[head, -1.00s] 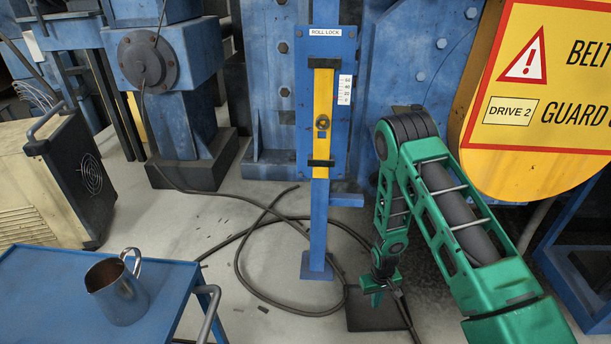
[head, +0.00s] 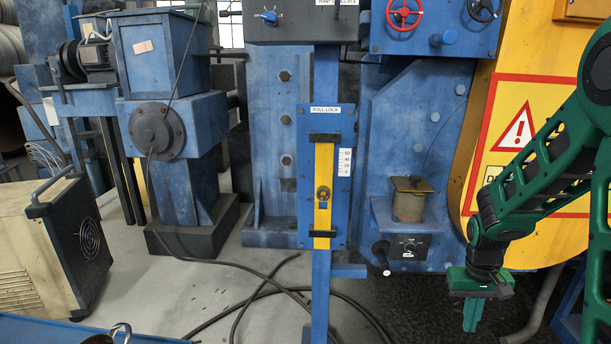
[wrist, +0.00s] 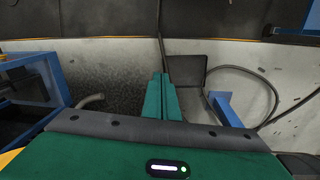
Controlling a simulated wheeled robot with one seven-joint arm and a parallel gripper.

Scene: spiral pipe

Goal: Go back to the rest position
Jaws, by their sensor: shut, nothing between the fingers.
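My gripper (head: 473,313) hangs at the lower right of the head view, pointing down on the green arm. Its fingers are together and hold nothing. It is right of the blue roll lock post and in front of the yellow guard, apart from both. In the wrist view the two green fingers (wrist: 162,98) lie side by side, closed, above the floor.
A blue post bears the roll lock (head: 325,185) with a yellow bar. Red (head: 404,13) and black handwheels sit above. A brass-coloured pot (head: 411,199) stands on a blue ledge. The yellow guard (head: 480,100) is close to my arm. Cables (head: 255,300) lie on the floor.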

